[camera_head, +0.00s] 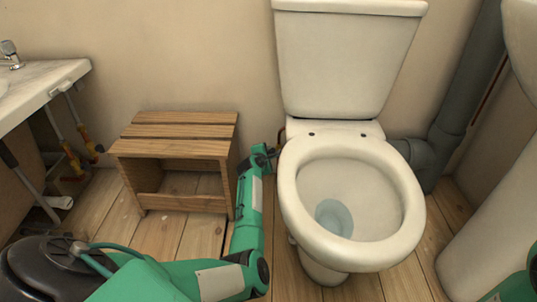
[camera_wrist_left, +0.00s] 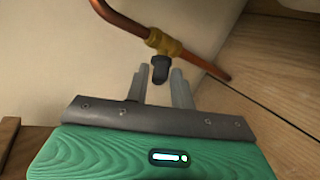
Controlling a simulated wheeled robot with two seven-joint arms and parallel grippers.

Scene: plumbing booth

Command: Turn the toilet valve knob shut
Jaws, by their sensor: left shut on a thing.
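The toilet valve shows in the left wrist view as a brass body (camera_wrist_left: 164,42) on a copper pipe (camera_wrist_left: 118,18), with a dark knob (camera_wrist_left: 160,70) on its near side. My left gripper (camera_wrist_left: 159,78) has its two grey fingers on either side of the knob and is shut on it. In the head view, my left arm reaches back between the wooden stool and the toilet (camera_head: 362,60); the left gripper (camera_head: 273,153) is small and partly hidden there, and the valve cannot be made out. My right gripper is out of view.
The slatted wooden stool (camera_head: 180,148) stands close to the left of my forearm. The toilet bowl (camera_head: 294,205) is close on its right. A sink counter (camera_head: 45,88) is at the far left. A grey drain pipe (camera_head: 465,90) runs behind on the right.

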